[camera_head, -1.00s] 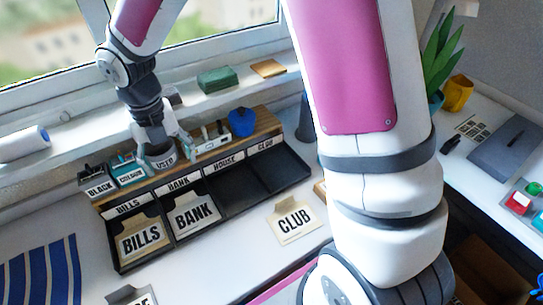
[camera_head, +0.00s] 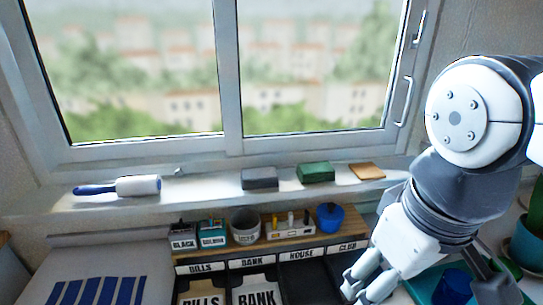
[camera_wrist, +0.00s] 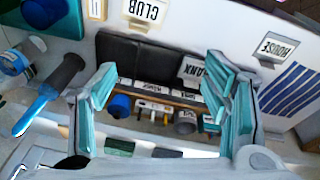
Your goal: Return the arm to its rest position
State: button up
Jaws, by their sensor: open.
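My gripper (camera_head: 358,288) is at the lower right in the head view, in front of the right end of the desk organizer (camera_head: 300,268). My arm reaches in from the right edge, folded. In the wrist view my gripper (camera_wrist: 160,88) has its teal fingers wide apart with nothing between them. The organizer (camera_wrist: 133,60) shows beyond the fingers, upside down, with the BANK card (camera_wrist: 191,70) in one compartment. The BILLS card (camera_head: 201,299) and BANK card (camera_head: 256,296) stand in its left compartments in the head view.
A grey cup (camera_head: 245,225), a blue pot (camera_head: 330,217) and small boxes stand on the organizer's top. A lint roller (camera_head: 138,186) and a green block (camera_head: 316,172) lie on the windowsill. The CLUB card (camera_wrist: 146,10) and HOUSE card (camera_wrist: 275,47) lie on the desk.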

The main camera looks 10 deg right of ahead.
jog(key=s+m, duration=0.2)
jog(key=shift+s+f+m, duration=0.15)
jog(key=shift+f+m, duration=0.05)
jog(key=shift+m, duration=0.2)
notch_tip(320, 180, up, 9)
jog(key=t+p, duration=0.2)
jog(key=p, duration=0.5)
jog(key=shift+f, duration=0.15)
